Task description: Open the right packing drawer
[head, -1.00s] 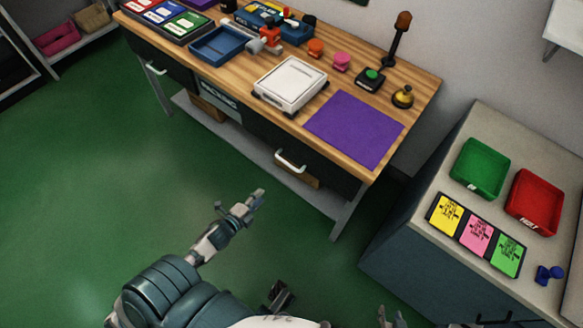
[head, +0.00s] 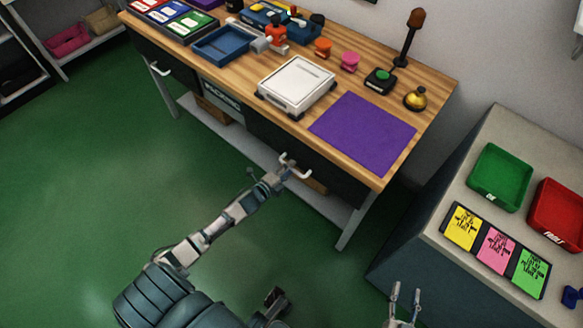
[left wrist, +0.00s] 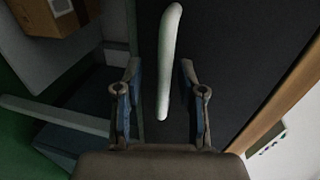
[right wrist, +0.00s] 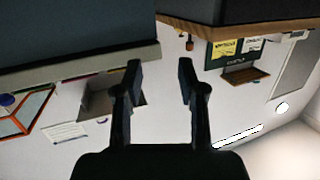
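The right packing drawer (head: 335,178) is a dark front under the right end of the wooden bench, and it looks shut. Its pale bar handle (left wrist: 168,60) runs lengthwise in the left wrist view. My left gripper (head: 288,166) is at the handle in the head view. In the left wrist view its fingers (left wrist: 160,88) are open, one on each side of the handle's near end, with gaps showing. My right gripper (head: 405,292) is at the lower right of the head view, away from the bench. Its fingers are open and empty in the right wrist view (right wrist: 158,85).
The bench top (head: 350,83) holds a white scale-like device (head: 297,83), a purple mat (head: 364,133), a blue tray (head: 224,43) and a brass bell (head: 416,98). A grey cabinet (head: 470,215) with trays stands at right. Green floor (head: 90,200) is clear at left.

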